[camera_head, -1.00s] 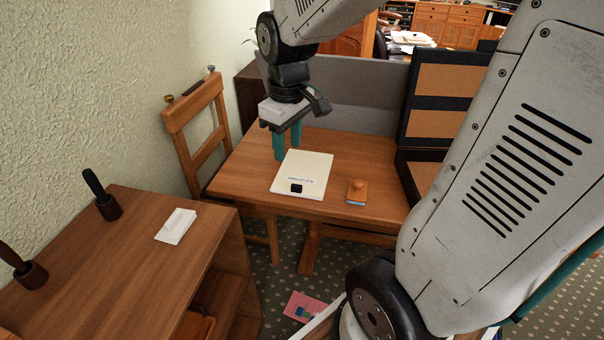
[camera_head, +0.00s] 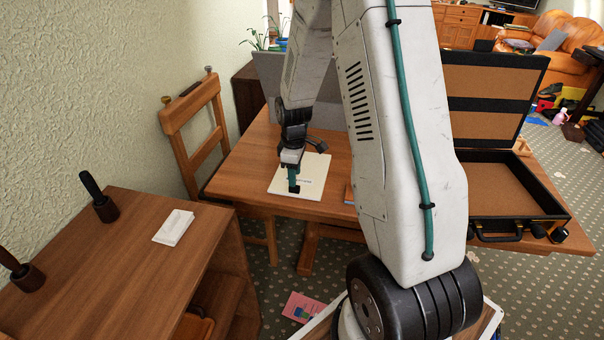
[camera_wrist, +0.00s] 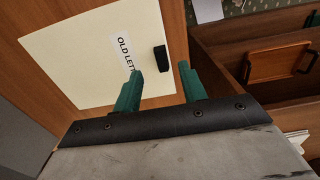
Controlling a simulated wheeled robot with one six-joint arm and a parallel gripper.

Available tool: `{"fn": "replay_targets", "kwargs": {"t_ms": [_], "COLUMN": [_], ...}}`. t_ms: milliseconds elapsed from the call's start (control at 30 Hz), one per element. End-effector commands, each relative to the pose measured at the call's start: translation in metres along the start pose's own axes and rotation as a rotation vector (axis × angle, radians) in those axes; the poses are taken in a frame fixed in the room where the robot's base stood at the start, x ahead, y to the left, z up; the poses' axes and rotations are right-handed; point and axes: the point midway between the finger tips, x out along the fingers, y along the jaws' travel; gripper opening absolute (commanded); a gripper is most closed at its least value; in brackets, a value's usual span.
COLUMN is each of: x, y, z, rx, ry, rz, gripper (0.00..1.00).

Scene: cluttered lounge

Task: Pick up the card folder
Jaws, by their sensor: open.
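The card folder (camera_head: 313,181) is a flat cream folder lying on the wooden table. In the wrist view the folder (camera_wrist: 85,65) shows a white label with "OLD LET..." in black and a small black clasp (camera_wrist: 161,58) near one edge. My gripper (camera_head: 293,188) is over the folder's near part, close to the clasp.
An open black briefcase (camera_head: 503,212) with tan lining lies on the table's right. A chair (camera_head: 193,125) stands left of the table. A cabinet (camera_head: 130,240) at the left front holds a white stack (camera_head: 174,227).

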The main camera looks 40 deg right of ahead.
Motion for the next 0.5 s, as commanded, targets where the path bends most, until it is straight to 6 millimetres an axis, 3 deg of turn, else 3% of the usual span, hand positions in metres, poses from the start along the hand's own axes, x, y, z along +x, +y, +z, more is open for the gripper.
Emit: {"fn": "replay_targets", "kwargs": {"t_ms": [233, 500], "x": [0.036, 0.04], "y": [-0.003, -0.003], "z": [-0.001, -0.001], "rx": [0.001, 0.0], "ry": [-0.002, 0.0], "rz": [-0.003, 0.0], "gripper": [0.42, 0.42]}}
